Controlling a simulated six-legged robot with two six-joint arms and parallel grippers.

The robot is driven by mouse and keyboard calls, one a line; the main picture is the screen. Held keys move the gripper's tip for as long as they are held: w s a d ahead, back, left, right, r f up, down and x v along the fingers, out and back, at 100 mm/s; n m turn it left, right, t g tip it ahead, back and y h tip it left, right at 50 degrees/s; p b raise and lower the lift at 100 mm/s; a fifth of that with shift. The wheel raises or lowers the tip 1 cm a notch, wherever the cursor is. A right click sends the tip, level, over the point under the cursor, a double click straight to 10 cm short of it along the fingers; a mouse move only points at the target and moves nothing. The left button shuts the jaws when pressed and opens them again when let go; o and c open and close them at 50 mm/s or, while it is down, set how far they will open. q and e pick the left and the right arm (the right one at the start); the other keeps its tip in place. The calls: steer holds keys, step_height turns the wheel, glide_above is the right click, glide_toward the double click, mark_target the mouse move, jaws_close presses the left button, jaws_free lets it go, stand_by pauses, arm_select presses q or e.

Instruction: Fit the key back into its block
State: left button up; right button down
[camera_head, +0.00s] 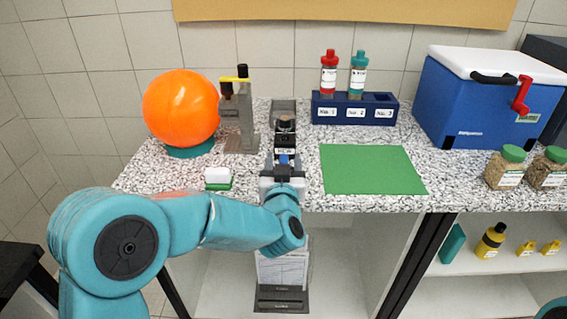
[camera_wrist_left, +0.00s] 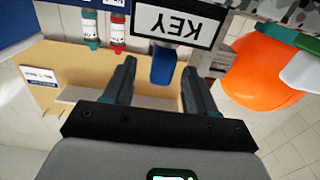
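The blue key (camera_wrist_left: 163,66) shows in the wrist view between my left gripper's fingers, with a gap on each side. It meets the edge of a black-framed white plate marked KEY (camera_wrist_left: 178,22), which reads upside down. How deep the key sits there is hidden. In the head view the key (camera_head: 283,159) is a small blue spot just beyond my left gripper (camera_head: 283,168), in front of the dark block (camera_head: 285,142). My left gripper (camera_wrist_left: 160,80) is open around the key, not touching it on either side. My right gripper is not in view.
An orange ball (camera_head: 181,107) and a grey stand (camera_head: 238,118) are to the left. A small white-and-green block (camera_head: 218,178) lies near the front edge. A green mat (camera_head: 370,169) is to the right, before a blue bottle rack (camera_head: 355,109) and a cooler (camera_head: 490,105).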

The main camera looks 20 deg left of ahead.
arm_select(q)
steer(key=b+v, duration=0.1)
steer(key=v, duration=1.5)
steer(key=shift+s, duration=0.15)
